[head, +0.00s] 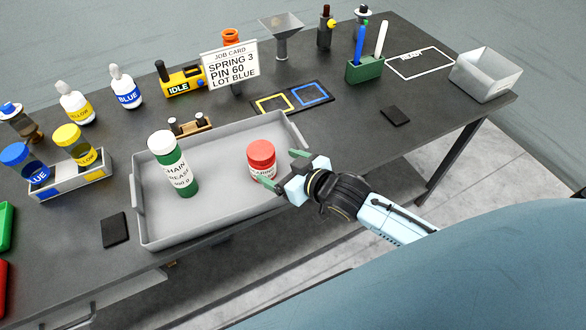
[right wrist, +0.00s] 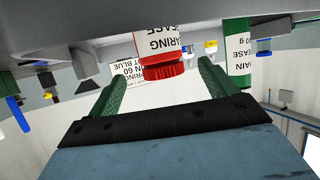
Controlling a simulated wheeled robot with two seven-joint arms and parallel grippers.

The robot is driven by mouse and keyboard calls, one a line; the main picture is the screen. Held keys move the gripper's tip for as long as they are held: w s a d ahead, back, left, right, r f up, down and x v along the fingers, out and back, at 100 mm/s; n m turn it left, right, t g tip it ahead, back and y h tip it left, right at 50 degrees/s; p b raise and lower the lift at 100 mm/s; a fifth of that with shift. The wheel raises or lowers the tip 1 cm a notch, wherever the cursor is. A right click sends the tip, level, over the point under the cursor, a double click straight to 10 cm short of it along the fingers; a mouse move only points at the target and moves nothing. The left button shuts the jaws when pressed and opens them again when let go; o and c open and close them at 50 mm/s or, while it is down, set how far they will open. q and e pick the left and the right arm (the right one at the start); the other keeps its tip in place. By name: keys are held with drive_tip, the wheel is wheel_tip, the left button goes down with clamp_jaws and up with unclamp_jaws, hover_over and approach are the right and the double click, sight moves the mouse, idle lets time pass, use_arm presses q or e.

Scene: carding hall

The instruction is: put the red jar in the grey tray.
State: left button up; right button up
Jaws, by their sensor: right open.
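The red-lidded jar (head: 261,158) with a white label stands upright inside the grey tray (head: 222,158), toward its right end. My right gripper (head: 283,168) is at the tray's right end, just right of the jar. Its green fingers are open, and the jar shows in the gap between them. In the right wrist view, the picture is upside down and the jar (right wrist: 165,52) sits between the two fingertips (right wrist: 162,78). Neither finger visibly grips it. My left gripper is out of view.
A green bottle with a white cap (head: 172,165) stands in the tray's left part. A job card sign (head: 231,66) and a black mat with yellow and blue squares (head: 291,98) are behind. A white bin (head: 486,72) stands far right. The tray's middle is clear.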

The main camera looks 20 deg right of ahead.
drive_tip(key=shift+v, duration=2.15)
